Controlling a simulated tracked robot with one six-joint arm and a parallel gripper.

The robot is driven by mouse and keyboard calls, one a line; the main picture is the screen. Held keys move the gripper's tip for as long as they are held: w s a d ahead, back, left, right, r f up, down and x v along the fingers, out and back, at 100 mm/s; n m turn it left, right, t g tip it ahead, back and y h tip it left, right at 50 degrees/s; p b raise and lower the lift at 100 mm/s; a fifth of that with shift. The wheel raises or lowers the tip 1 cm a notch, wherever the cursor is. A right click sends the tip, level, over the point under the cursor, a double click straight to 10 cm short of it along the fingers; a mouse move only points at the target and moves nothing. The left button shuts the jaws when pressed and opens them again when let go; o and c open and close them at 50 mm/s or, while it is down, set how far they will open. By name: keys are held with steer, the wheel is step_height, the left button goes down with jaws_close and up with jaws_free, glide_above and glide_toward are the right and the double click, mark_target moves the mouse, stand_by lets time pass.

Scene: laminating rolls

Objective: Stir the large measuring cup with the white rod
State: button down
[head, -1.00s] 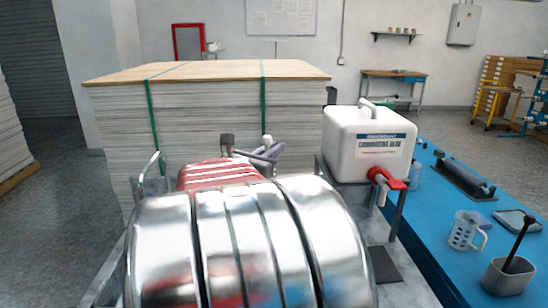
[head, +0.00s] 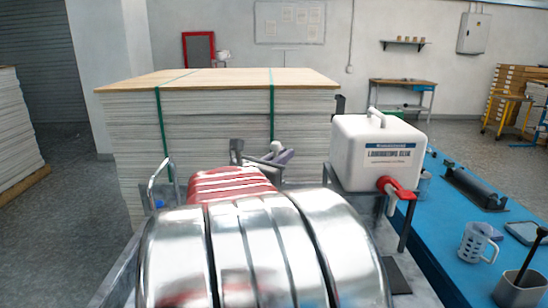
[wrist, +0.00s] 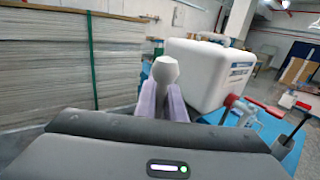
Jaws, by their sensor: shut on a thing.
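My gripper (head: 283,156) is held up in front of the board stack, left of the white glue container. In the wrist view its two pale purple fingers (wrist: 163,98) are shut on the white rod (wrist: 166,72), whose knobbed, faceted end shows between them. The rest of the rod is hidden. A clear measuring cup with a handle (head: 474,243) stands on the blue bench at right, well apart from my gripper. Another clear vessel (head: 424,182) is partly hidden behind the container's red tap. I cannot tell which is the large cup.
The white glue container (head: 380,155) with a red tap (head: 393,187) stands on a raised stand between my gripper and the blue bench (head: 440,235). A metal pot (head: 518,291) with a black-handled tool, a black roller (head: 474,187) and a tall board stack (head: 215,125) surround.

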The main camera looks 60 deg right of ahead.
steer(key=shift+r, duration=0.1)
steer(key=shift+r, duration=1.9)
steer(key=shift+s, duration=0.1)
